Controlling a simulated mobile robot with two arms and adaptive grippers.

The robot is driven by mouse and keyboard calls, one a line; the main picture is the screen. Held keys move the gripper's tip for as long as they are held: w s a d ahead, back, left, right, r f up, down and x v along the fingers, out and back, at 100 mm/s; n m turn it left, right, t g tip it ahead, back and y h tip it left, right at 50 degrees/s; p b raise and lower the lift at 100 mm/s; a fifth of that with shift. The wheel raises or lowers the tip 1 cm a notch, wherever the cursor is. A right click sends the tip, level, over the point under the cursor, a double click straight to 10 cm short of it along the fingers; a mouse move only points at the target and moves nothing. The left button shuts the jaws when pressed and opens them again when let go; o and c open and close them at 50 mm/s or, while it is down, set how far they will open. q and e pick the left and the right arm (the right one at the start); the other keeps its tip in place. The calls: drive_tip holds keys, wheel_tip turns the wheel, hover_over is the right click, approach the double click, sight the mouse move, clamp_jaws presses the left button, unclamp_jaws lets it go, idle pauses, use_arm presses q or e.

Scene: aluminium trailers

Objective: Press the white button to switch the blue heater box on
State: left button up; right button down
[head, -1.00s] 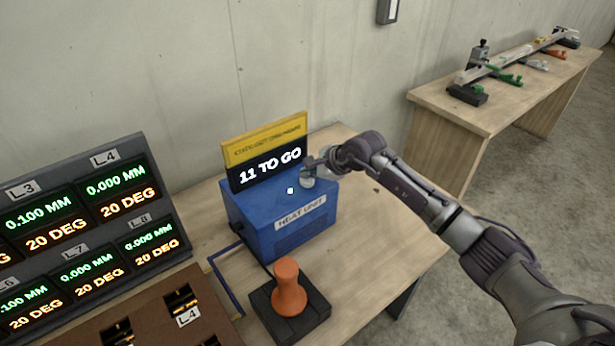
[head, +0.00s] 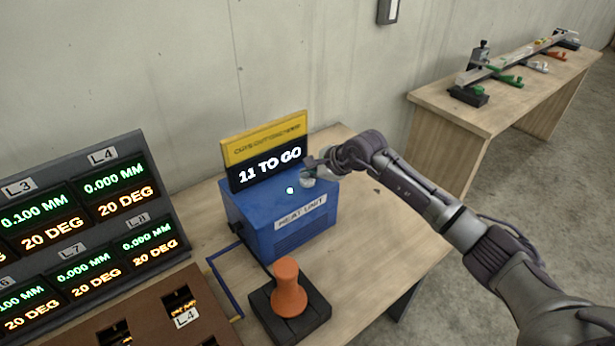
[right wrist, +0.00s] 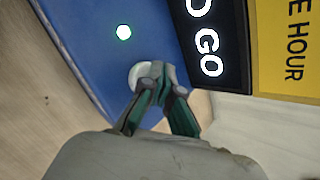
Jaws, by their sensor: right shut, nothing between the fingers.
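The blue heater box (head: 265,222), labelled HEAT UNIT, stands on the wooden table. Its white round button (head: 307,182) is on the top, near the right end; it also shows in the right wrist view (right wrist: 137,78), partly covered by the fingertips. A small round light (head: 290,190) beside it glows white with a greenish rim, clearer in the right wrist view (right wrist: 123,32). My right gripper (head: 310,167) is shut and empty, its tips at the button (right wrist: 157,72). Whether they touch or press it I cannot tell. My left gripper is not in view.
A sign reading 11 TO GO (head: 267,168) stands behind the box top, close to my fingers. An orange-handled tool (head: 288,288) rests on a black base in front. A display panel (head: 85,235) stands left. A second table (head: 440,100) is at back right.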

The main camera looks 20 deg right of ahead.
drive_tip(key=shift+r+p, duration=1.25)
drive_tip(key=shift+r, duration=1.8)
